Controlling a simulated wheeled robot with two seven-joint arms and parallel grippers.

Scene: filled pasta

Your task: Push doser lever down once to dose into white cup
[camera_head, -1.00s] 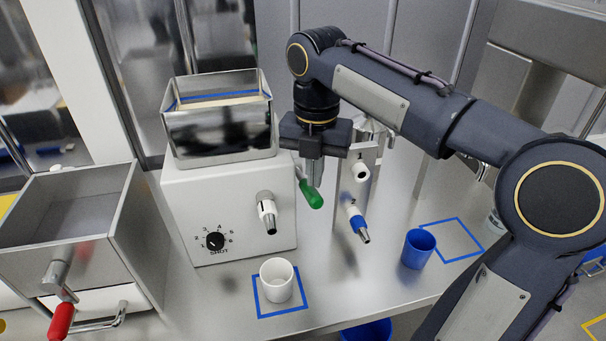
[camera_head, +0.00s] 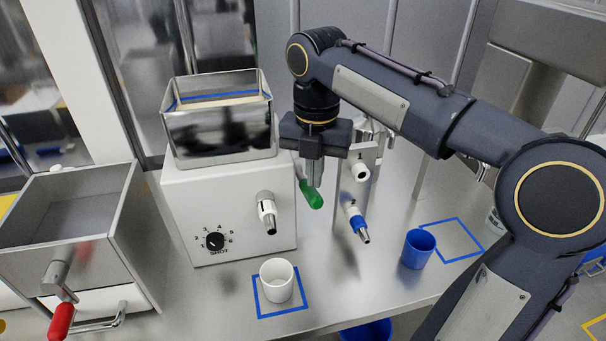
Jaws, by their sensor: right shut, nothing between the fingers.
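The doser (camera_head: 180,215) is a white box with a shot dial and a steel hopper (camera_head: 220,132) on top. Its nozzle (camera_head: 266,212) points down at the front. The white cup (camera_head: 277,281) stands upright inside a blue square outline, in front of and below the nozzle. The lever with a green handle (camera_head: 313,196) sticks out from the doser's right side, tilted downward. My right gripper (camera_head: 315,182) is shut and empty, pointing down, with its fingertips at the green handle. I cannot tell whether they touch. My left gripper is not in view.
A blue cup (camera_head: 417,248) stands right, beside an empty blue outline (camera_head: 452,240). A tap stand with a blue-collared nozzle (camera_head: 357,222) is close right of the lever. A steel bin with a red-handled lever (camera_head: 61,321) is at left. A blue container (camera_head: 367,331) shows below the counter edge.

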